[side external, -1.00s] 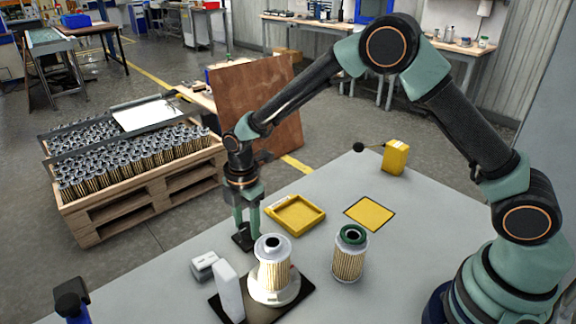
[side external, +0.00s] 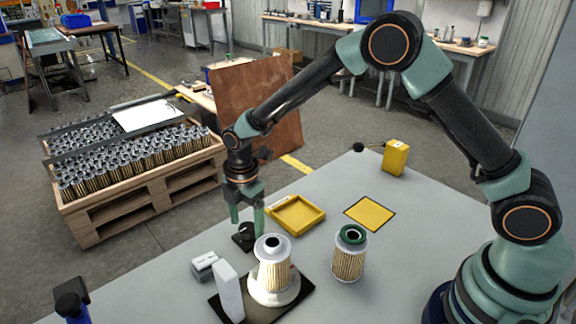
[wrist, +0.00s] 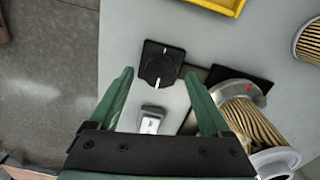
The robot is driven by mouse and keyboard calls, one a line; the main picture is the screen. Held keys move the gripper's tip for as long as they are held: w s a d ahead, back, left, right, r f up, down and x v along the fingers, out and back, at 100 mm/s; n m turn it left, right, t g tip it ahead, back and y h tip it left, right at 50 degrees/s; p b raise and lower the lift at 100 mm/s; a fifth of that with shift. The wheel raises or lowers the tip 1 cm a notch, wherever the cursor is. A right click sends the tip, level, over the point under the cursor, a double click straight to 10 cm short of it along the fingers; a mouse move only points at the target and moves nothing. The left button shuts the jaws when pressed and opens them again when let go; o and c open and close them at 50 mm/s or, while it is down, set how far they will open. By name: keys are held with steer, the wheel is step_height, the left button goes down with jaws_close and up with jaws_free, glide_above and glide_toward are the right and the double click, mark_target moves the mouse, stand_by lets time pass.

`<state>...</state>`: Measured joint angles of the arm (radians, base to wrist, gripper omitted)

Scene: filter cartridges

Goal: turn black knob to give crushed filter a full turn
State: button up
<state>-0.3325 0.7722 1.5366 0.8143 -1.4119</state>
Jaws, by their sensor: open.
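The black knob (side external: 243,237) sits on a black square base on the table; the wrist view shows it as a round knob (wrist: 160,67) with a white pointer mark. My gripper (side external: 247,220) is open and empty above it. In the wrist view the fingertips (wrist: 158,74) lie left and right of the knob, apart from it. A pleated filter (side external: 274,272) stands upright on a white round turntable (side external: 274,296) over a black plate; I take it as the crushed one. Any dent is not clear.
A white upright block (side external: 228,291) and a small grey-white device (side external: 204,265) stand left of the turntable. A second filter with a green top ring (side external: 349,258) stands to the right. A yellow tray (side external: 296,215), yellow square (side external: 370,213) and yellow box (side external: 395,158) lie farther back.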

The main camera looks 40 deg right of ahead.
mark_target(249, 228)
step_height(249, 228, up, 12)
steer(key=shift+f, duration=0.2)
steer(key=shift+s, duration=0.1)
steer(key=s+d+r+m+t, duration=0.2)
steer(key=s+d+r+m, duration=0.4)
steer(key=d+r+m, duration=0.3)
steer(key=s+d+r+m+t, duration=0.1)
steer(key=s+d+m+t, duration=0.2)
steer(key=s+d+m, duration=0.3)
steer(key=s+m, duration=0.4)
steer(key=m, duration=0.1)
steer(key=shift+s+d, duration=0.35)
steer(key=shift+r, duration=0.1)
